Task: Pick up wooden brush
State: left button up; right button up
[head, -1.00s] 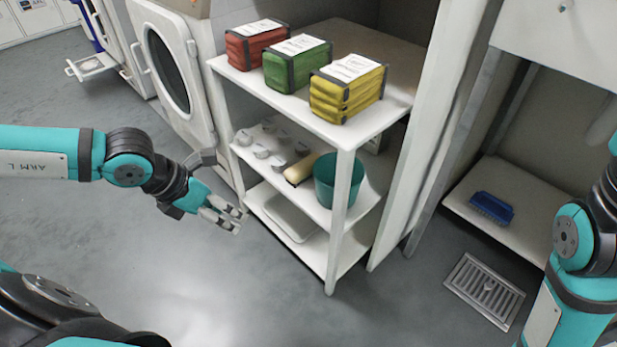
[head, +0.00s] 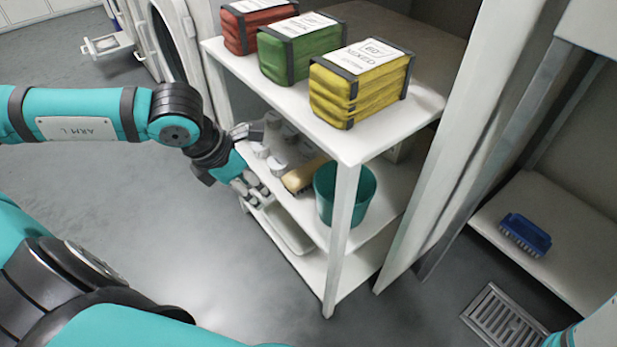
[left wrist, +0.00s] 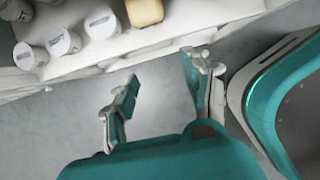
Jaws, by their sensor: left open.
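The wooden brush (head: 302,177) lies on the middle shelf of the white rack, between several white containers and a teal bucket. Its pale wooden body also shows at the top of the left wrist view (left wrist: 145,11), where its far part is cut off. My left gripper (head: 258,193) is open and empty, just outside the front edge of the shelf, to the left of the brush and apart from it. Its two spread fingers (left wrist: 158,90) show in the left wrist view with only floor between them. My right gripper is not in view.
White containers (head: 283,142) stand left of the brush, and the teal bucket (head: 345,193) stands right. The rack's front post (head: 343,240) and top shelf (head: 290,108) bound the opening. A blue brush (head: 525,235) lies on a separate shelf at right.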

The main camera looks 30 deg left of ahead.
aim_at(292, 178)
pick_arm(q)
jog(key=shift+w+d+b, duration=0.15)
jog(key=shift+w+d, duration=0.3)
jog(key=shift+w, duration=0.7)
jog(key=shift+w+d+b, duration=0.2)
jog(key=shift+w+d, duration=0.3)
jog(key=shift+w, duration=0.6)
jog(key=shift+w+d+b, duration=0.15)
jog(key=shift+w+d, duration=0.3)
jog(key=shift+w, duration=0.7)
jog(key=b+x, duration=0.3)
jog(key=x, duration=0.2)
jog(key=shift+f, duration=0.1)
jog(key=c, duration=0.9)
